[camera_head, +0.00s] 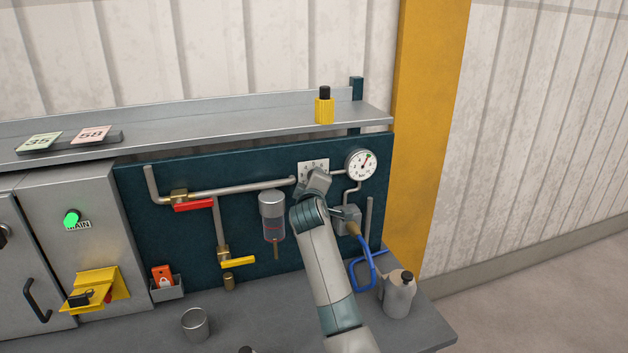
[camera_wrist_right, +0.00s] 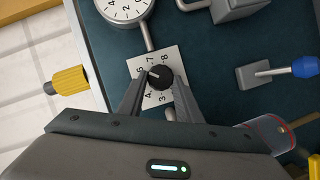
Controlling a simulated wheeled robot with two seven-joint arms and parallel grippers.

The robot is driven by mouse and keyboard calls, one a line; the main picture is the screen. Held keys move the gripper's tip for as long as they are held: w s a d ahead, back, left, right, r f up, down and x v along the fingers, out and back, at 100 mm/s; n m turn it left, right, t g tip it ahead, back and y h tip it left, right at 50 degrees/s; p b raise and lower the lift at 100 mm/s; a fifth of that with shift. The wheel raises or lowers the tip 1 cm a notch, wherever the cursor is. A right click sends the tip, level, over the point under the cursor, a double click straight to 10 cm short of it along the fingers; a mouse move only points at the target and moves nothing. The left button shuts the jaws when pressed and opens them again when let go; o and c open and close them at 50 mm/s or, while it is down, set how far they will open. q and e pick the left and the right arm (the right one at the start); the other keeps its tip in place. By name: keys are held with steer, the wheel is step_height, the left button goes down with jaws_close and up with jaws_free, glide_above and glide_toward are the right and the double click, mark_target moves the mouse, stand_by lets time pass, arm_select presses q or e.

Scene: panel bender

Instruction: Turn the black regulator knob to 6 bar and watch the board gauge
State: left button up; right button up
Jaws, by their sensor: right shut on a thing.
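The black regulator knob (camera_wrist_right: 160,77) sits on a white numbered plate (camera_wrist_right: 172,60) in the right wrist view. My right gripper (camera_wrist_right: 157,88) is shut on the knob, one finger on each side. The knob's white mark points to the plate's left side, near the 6; the exact setting is hard to read. In the head view my right gripper (camera_head: 318,184) covers the knob and part of the plate (camera_head: 313,165). My left gripper is not in view.
A clear filter bowl (camera_head: 272,215), pipes, a red lever (camera_head: 193,206) and a yellow lever (camera_head: 238,262) are on the board left of my arm. A blue hose (camera_head: 362,270) and a grey bottle (camera_head: 398,294) are to the right. A yellow bottle (camera_head: 324,108) stands on the shelf above.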

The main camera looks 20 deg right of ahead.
steer(key=shift+f, duration=0.15)
steer(key=o, duration=1)
steer(key=shift+d, duration=0.1)
steer(key=shift+o, duration=0.2)
steer(key=shift+s, duration=0.1)
steer(key=b+v, duration=0.6)
steer(key=v, duration=1.1)
steer(key=shift+s, duration=0.1)
